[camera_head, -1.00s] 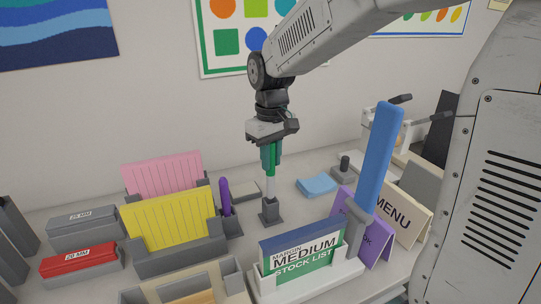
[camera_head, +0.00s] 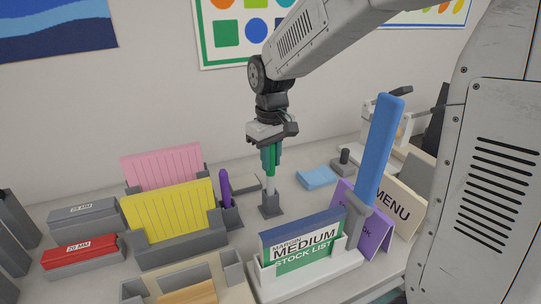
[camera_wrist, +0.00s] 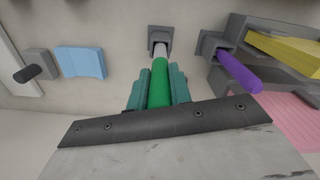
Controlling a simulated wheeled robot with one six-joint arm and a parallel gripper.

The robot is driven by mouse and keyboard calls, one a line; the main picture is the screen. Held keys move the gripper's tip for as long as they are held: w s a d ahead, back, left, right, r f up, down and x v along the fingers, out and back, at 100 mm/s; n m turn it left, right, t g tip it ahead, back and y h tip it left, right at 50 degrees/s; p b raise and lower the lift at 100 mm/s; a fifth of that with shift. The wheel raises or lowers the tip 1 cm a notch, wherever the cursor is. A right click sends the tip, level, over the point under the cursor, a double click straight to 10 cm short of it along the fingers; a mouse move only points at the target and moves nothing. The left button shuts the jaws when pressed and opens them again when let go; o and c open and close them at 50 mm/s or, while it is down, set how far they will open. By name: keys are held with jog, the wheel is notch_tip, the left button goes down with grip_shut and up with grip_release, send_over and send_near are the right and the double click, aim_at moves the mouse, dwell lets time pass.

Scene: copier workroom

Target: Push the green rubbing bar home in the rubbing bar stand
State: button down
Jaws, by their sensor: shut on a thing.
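The green rubbing bar (camera_head: 271,158) is upright between the teal fingers of my gripper (camera_head: 270,160), which is shut on it. The bar's pale lower part (camera_head: 270,185) shows below the fingers and reaches down into the small grey rubbing bar stand (camera_head: 270,206) on the table. In the wrist view the green bar (camera_wrist: 159,84) lies between the fingers (camera_wrist: 158,90), in line with the stand (camera_wrist: 152,46). A length of the pale part still shows above the stand. The bar's lower end is hidden inside it.
A purple bar (camera_head: 225,188) stands in a similar grey holder (camera_head: 231,217) to the left. A yellow card (camera_head: 168,213) in a rack is farther left. A blue pad (camera_head: 317,177) lies to the right. A tall blue bar (camera_head: 380,147) and a stock-list holder (camera_head: 300,282) stand in front.

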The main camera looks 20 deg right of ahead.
aim_at(271, 174)
jog(key=shift+f, duration=2.2)
jog(key=c, duration=1.2)
grip_release()
jog(key=shift+r, duration=0.1)
notch_tip(271, 174, up, 8)
jog(key=shift+f, duration=0.15)
jog(key=s+d+m, duration=0.1)
jog(key=s, duration=0.7)
jog(key=s+d+r+m, duration=0.1)
jog(key=s, duration=0.8)
jog(key=s+d+r+m+t, duration=0.1)
jog(key=s, duration=0.8)
jog(key=shift+r+m, duration=0.15)
jog(key=shift+m, duration=0.15)
